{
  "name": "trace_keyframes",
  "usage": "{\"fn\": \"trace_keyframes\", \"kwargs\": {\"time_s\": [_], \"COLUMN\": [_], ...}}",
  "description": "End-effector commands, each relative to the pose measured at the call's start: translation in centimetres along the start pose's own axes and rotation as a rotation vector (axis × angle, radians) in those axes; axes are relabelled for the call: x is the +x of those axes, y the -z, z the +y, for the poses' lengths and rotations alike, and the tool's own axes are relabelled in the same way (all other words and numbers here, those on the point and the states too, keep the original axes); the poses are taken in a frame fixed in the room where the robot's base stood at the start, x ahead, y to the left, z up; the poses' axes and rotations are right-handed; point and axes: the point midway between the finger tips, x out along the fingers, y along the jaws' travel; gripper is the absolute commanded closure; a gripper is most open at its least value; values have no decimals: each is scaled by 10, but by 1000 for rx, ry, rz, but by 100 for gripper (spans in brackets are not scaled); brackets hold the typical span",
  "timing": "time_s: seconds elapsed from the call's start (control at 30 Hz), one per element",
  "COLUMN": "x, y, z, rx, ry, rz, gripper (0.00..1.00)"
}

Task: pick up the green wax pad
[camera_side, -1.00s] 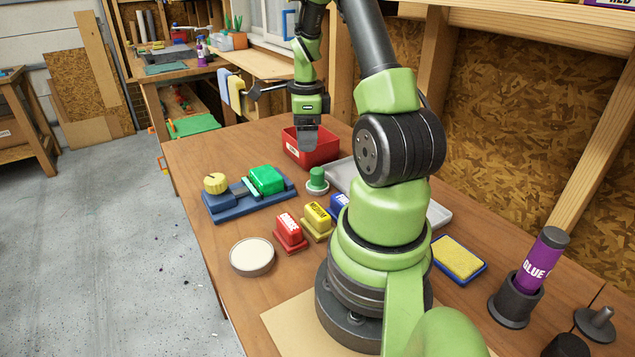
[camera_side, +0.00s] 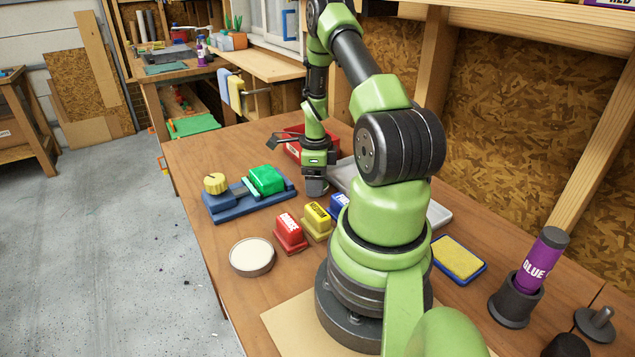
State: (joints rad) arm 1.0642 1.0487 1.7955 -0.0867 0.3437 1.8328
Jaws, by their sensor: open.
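The green wax pad, a short green knob on a pale round base in the earlier picture, is now hidden behind and under my gripper (camera_side: 315,187). My gripper is open and points down, low over the spot where the pad stood. I cannot tell whether the fingers are around the pad or just above it, nor whether they touch it.
Left of my gripper is a blue base (camera_side: 237,209) bearing a green block (camera_side: 266,179) and yellow knob (camera_side: 215,183). Red (camera_side: 290,232), yellow (camera_side: 317,221) and blue (camera_side: 338,205) blocks stand close in front. A red bin (camera_side: 292,147) and grey tray (camera_side: 343,175) are behind.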

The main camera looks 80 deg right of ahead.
Motion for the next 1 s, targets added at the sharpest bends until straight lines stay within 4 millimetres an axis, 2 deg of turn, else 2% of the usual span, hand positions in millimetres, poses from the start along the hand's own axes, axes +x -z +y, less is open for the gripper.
{"fn": "trace_keyframes", "kwargs": {"time_s": [0.2,0.37,0.73,0.87,1.0], "x": [1,1,-4,-17,-40], "y": [0,0,0,0,0], "z": [0,0,0,-1,-1], "rx": [0,0,0,-1,0], "ry": [1,1,1,2,6], "rz": [0,0,0,-1,-2], "gripper": [30,65,65,65,65]}}
